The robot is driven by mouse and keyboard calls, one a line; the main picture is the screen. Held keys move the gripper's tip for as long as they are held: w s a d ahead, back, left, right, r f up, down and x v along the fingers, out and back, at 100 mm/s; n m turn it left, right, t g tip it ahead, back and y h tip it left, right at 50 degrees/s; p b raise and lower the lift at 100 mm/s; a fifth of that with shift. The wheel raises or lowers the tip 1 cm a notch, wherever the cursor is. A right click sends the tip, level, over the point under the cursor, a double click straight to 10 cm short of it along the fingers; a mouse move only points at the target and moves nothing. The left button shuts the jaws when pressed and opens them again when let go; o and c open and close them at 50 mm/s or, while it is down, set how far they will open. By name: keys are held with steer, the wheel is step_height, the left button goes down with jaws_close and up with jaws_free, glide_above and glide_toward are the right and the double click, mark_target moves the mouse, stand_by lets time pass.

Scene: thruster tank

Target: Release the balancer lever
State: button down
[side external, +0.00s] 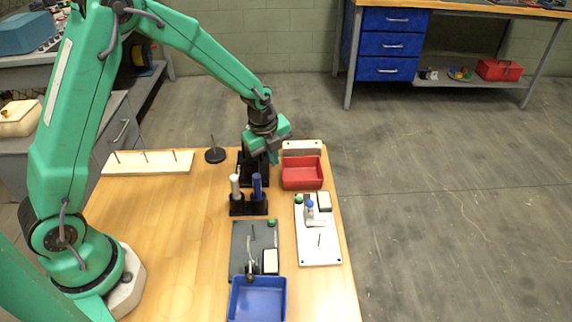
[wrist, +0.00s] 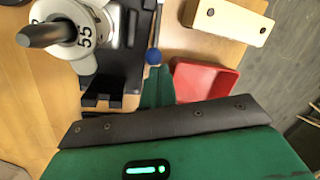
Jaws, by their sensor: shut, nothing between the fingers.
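In the wrist view a black stand (wrist: 117,70) carries a grey round part marked 55 (wrist: 85,30) with a dark rod. A thin dark lever along the stand's right side ends in a blue ball knob (wrist: 153,57); I take this to be the balancer lever. My gripper (wrist: 156,70) is shut and empty, its green fingertips right by the ball. I cannot tell whether they touch it.
A red bin (side external: 302,173) and a cream block (side external: 302,148) are close to my gripper's right. A black holder with a white and a blue handle (side external: 257,187) stands in front. Two fixture plates and a blue bin (side external: 257,298) lie nearer. The table's left middle is clear.

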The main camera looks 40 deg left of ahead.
steer(key=shift+w+a+r, duration=0.15)
steer(key=shift+r, duration=0.25)
steer(key=shift+w+a+r, duration=0.55)
steer(key=shift+a+r, duration=0.1)
steer(key=shift+r, duration=0.2)
steer(key=shift+w+a+r, duration=0.75)
steer(key=shift+w+a, duration=0.05)
steer(key=shift+w, duration=0.05)
steer(key=shift+r, duration=0.1)
steer(key=shift+r, duration=0.7)
steer(key=w+a+r, duration=0.3)
steer(key=a+r, duration=0.3)
steer(key=r, duration=0.1)
steer(key=shift+w, duration=0.4)
